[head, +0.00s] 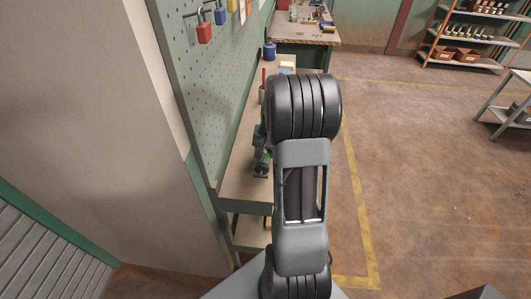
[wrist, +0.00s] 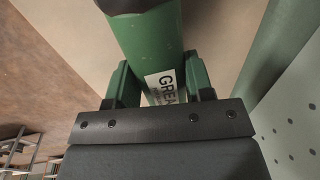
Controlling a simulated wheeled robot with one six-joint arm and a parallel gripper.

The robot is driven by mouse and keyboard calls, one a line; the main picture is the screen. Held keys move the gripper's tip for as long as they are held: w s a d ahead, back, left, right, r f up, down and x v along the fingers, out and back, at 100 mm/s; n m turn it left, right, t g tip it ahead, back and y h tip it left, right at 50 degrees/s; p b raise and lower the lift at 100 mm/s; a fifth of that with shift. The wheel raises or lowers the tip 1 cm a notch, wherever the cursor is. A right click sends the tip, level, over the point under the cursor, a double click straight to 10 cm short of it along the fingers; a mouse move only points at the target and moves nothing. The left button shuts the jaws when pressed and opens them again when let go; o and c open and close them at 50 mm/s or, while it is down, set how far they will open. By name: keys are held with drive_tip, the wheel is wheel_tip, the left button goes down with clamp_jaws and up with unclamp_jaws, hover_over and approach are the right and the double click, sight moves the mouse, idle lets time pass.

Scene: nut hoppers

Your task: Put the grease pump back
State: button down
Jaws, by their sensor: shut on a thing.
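The grease pump (wrist: 150,45) is a green cylinder with a dark end and a white label reading "GREA". In the wrist view it lies between the two fingers of my gripper (wrist: 161,82), which is shut on it. The lower part of the pump and the rest of the label are hidden behind the gripper body. In the head view my arm covers the gripper, and I cannot make out the pump for certain.
A narrow workbench (head: 235,180) runs along the green pegboard (head: 218,100), where padlocks (head: 204,33) hang. A dark green item (head: 262,160) and a blue container (head: 269,50) stand along that side.

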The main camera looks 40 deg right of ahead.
drive_tip(key=shift+f, duration=0.8)
drive_tip(key=shift+d, duration=0.1)
drive_tip(key=shift+f, duration=0.15)
drive_tip(key=c, duration=0.5)
unclamp_jaws()
